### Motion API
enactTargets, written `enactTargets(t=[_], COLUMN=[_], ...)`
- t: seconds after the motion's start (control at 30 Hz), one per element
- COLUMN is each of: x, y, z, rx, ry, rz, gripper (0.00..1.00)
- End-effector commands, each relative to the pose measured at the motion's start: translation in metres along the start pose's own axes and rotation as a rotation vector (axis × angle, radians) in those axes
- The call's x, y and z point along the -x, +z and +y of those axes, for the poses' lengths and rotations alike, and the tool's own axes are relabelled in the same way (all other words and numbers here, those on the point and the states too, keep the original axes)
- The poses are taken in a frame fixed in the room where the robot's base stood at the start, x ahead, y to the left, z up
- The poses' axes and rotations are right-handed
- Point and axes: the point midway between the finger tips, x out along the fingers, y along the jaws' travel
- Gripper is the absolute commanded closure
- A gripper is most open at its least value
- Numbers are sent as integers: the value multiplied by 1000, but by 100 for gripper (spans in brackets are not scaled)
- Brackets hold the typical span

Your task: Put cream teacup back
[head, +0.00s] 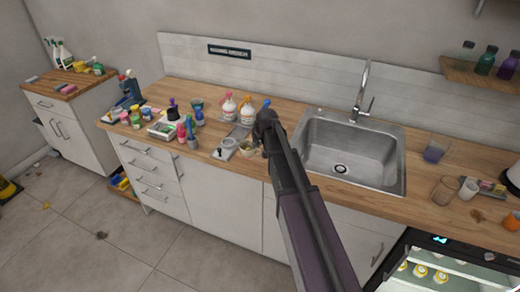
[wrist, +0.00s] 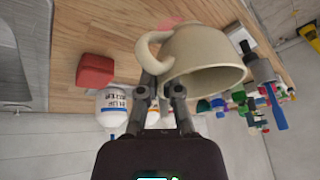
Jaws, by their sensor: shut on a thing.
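The cream teacup (wrist: 208,48) is large in the wrist view, tilted with its open mouth toward the lower right and its handle to the left. My gripper (wrist: 160,92) is shut on the cup near the handle and rim; the exact contact is partly hidden by the fingers. In the head view my gripper (head: 262,137) is over the wooden counter, just left of the sink, and the cup (head: 250,149) shows small below its tip. I cannot tell whether the cup touches the counter.
Several bottles and jars crowd the wooden counter (head: 345,198) left of my gripper. A small grey scale (head: 227,149) stands close by the cup. A red block (wrist: 95,70) shows in the wrist view.

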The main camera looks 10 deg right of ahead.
Motion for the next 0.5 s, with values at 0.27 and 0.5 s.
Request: enactTargets(t=[0.27,0.5], x=[-2,-10], y=[-4,-20], z=[3,18], rx=[0,-2], ry=[0,0], rz=[0,1], gripper=[100,100])
